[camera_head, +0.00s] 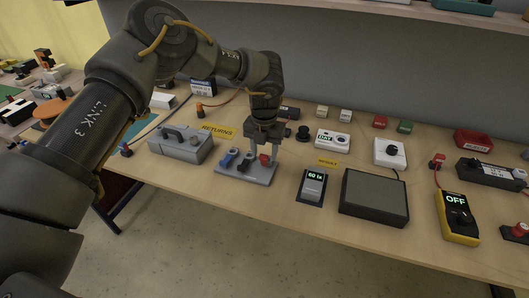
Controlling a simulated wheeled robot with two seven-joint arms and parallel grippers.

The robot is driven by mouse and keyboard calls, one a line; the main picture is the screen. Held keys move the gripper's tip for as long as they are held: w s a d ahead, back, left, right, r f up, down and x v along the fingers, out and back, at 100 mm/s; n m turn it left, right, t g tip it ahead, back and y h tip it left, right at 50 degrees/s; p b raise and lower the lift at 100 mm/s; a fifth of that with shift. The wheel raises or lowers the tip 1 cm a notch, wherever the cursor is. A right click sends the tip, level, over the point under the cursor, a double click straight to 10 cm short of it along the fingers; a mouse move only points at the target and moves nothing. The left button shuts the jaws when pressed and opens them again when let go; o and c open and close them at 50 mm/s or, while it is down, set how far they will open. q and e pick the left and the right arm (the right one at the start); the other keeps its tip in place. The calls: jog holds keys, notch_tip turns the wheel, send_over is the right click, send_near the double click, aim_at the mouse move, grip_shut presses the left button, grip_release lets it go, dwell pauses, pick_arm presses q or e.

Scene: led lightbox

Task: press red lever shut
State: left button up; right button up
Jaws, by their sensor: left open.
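The red lever (264,158) sits on a grey base plate (245,176) near the front of the wooden bench, right of two blue levers (233,159). My left gripper (262,151) points down over the right part of that plate. Its jaws are open, with one finger on each side near the red lever. Whether the fingers touch the lever is too small to tell. The gripper body hides the area behind the plate. My right gripper does not show.
A grey box with a handle (181,144) stands left of the plate. A small meter (312,186) and a dark flat panel (374,197) stand to the right. A yellow multimeter (457,217) is farther right. A yellow RETURNS label (217,131) lies behind. Bare bench lies in front.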

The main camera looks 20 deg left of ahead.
pick_arm(q)
jog(key=shift+f, duration=1.05)
jog(key=c, duration=1)
